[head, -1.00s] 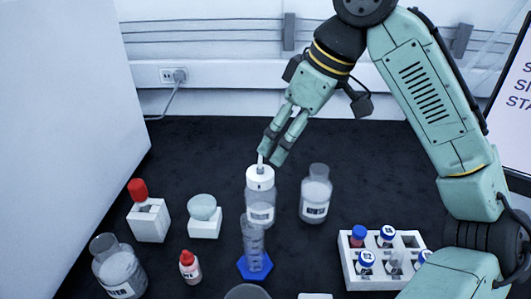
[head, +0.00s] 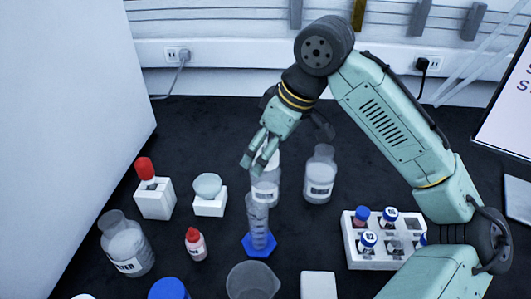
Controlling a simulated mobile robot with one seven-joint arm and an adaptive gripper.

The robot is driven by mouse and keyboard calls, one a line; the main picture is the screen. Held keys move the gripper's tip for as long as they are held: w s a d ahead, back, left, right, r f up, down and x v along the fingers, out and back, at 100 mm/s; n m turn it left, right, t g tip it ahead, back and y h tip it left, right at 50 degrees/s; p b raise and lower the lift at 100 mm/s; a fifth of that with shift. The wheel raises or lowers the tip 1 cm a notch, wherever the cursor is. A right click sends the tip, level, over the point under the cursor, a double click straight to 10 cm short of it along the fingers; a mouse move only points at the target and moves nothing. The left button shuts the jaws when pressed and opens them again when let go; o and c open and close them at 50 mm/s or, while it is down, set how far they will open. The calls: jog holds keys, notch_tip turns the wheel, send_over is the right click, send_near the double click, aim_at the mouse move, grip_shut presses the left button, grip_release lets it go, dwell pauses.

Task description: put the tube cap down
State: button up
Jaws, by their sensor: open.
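No loose tube cap can be made out for certain. A blue cap (head: 361,213) shows at the back left of the white rack (head: 346,243). My gripper (head: 253,166) is open, and no object shows between its fingers. It points down in front of the upper part of a clear wash bottle (head: 266,191) and hides most of its white top. I cannot tell whether the fingers touch the bottle. A clear graduated cylinder (head: 258,220) on a blue hexagonal foot (head: 260,245) stands just below the fingers in the picture.
A labelled bottle (head: 320,178) stands right of the wash bottle. White blocks hold a red-topped item (head: 145,168) and a pale round dish (head: 207,186). A dropper bottle (head: 194,244), large bottle (head: 126,245), beaker (head: 251,284) and blue lid (head: 168,289) crowd the front.

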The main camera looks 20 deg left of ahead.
jog(key=shift+c, duration=0.6)
jog(key=c, duration=1.3)
jog(key=shift+r, duration=0.1)
jog(key=shift+r, duration=0.5)
notch_tip(320, 180, up, 2)
jog(key=shift+r, duration=0.25)
jog(key=s+d, duration=0.2)
jog(key=s, duration=0.3)
jog(key=s+d+r+b, duration=0.1)
jog(key=s+d, duration=0.1)
jog(key=s, duration=0.3)
jog(key=s+d+b, duration=0.1)
jog(key=s+d, duration=0.1)
jog(key=s, duration=0.2)
jog(key=shift+s+d+r, duration=0.15)
jog(key=shift+s, duration=0.25)
